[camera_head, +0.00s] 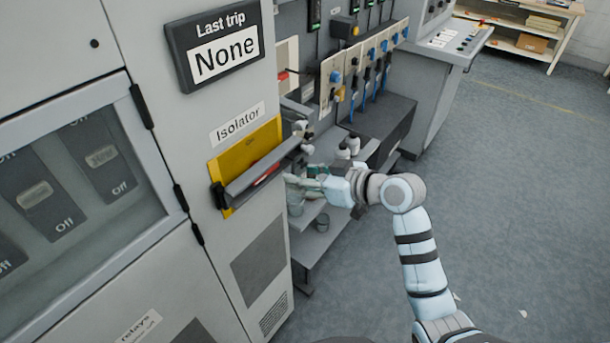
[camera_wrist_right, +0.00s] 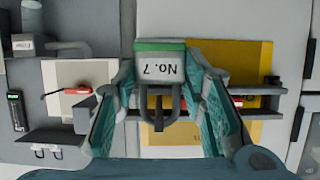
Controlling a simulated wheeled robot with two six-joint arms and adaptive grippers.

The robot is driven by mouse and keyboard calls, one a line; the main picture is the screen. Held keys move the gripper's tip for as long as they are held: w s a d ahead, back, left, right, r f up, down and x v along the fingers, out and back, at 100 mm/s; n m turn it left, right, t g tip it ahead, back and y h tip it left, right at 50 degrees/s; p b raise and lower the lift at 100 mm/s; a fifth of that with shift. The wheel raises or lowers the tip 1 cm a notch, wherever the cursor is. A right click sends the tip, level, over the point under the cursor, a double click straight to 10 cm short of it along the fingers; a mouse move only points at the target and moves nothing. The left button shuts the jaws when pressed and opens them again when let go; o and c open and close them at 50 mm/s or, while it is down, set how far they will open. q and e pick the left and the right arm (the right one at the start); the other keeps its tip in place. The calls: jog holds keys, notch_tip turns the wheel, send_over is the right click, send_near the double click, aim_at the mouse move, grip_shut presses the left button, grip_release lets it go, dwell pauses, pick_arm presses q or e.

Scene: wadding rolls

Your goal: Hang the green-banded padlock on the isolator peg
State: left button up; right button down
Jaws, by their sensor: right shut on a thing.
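In the right wrist view the padlock (camera_wrist_right: 160,66) has a grey-white body marked "No. 7", upside down in the picture, with a green band along one edge. Its dark shackle points down in that view. My right gripper (camera_wrist_right: 162,80) is shut on the padlock's body, with a teal finger on each side. A dark peg-like piece (camera_wrist_right: 158,118) shows inside the shackle's outline; I cannot tell whether it passes through or lies behind. In the head view my right gripper (camera_head: 303,180) is beside the isolator's grey bar (camera_head: 262,172) on its yellow plate (camera_head: 232,158). The padlock is hard to make out there. My left gripper is not seen.
The grey cabinet (camera_head: 225,115) stands close on the left, with its "Last trip None" sign (camera_head: 225,55). A low shelf holding glass jars (camera_head: 322,222) is below my right gripper. Blue-handled tools (camera_head: 366,80) hang behind. The floor at right is open.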

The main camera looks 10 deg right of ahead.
jog(key=shift+w, duration=0.1)
jog(key=c, duration=0.9)
grip_release()
jog(key=shift+c, duration=0.2)
